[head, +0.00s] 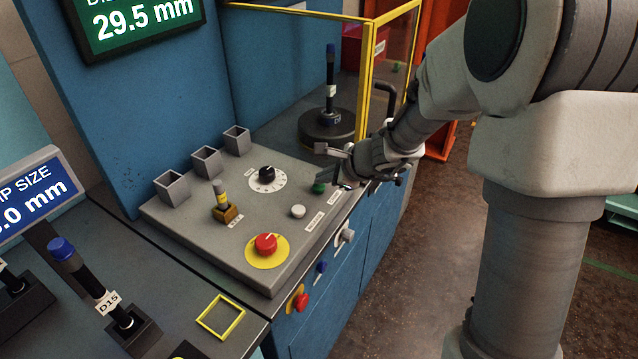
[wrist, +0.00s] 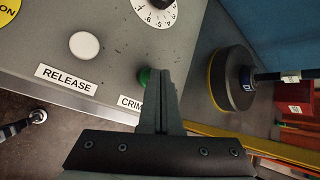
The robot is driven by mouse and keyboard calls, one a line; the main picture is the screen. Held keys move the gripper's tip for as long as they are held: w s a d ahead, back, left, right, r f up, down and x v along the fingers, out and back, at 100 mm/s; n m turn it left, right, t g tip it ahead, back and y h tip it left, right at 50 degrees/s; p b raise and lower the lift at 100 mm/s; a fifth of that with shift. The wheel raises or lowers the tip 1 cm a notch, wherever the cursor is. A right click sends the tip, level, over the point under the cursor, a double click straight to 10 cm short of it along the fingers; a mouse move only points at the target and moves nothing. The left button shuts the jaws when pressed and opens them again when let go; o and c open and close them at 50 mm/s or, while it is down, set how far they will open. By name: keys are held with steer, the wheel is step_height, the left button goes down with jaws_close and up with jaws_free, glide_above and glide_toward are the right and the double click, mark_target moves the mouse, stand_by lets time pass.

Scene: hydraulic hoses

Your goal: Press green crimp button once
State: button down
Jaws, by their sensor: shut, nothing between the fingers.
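The green crimp button (head: 319,187) sits on the sloped grey control panel (head: 190,240), near its right edge. In the wrist view the green button (wrist: 144,76) shows just beside the fingertips, partly hidden by them. A label starting "CRIM" (wrist: 130,103) lies in front of it, cut off by my gripper. My gripper (wrist: 160,75) is shut and empty, with its tips over or at the button; I cannot tell whether they touch it. In the head view my gripper (head: 335,168) hangs above the panel's right edge.
A white release button (head: 298,211), a red stop button (head: 265,243) on yellow, and a black dial (head: 267,174) share the panel. A black round stand (head: 327,126) with a hose piece and a yellow-framed guard (head: 362,80) stand behind. Open floor lies right.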

mark_target(323, 188)
steer(key=shift+r, duration=0.45)
steer(key=shift+r+p, duration=2.25)
steer(key=shift+r, duration=0.25)
steer(key=shift+r, duration=0.15)
steer(key=s+r+n+g, duration=0.1)
steer(key=s+r+n, duration=1)
steer(key=s, duration=0.2)
steer(key=s+d+r+n+h+p, duration=0.1)
steer(key=s+d+n+h, duration=0.4)
steer(key=s, duration=1)
steer(key=d+r+n, duration=0.1)
steer(key=d+n, duration=0.2)
steer(key=d, duration=0.2)
steer(key=shift+s+r+g+h, duration=0.2)
steer(key=shift+s+g+h, duration=0.05)
steer(key=shift+g+h, duration=0.05)
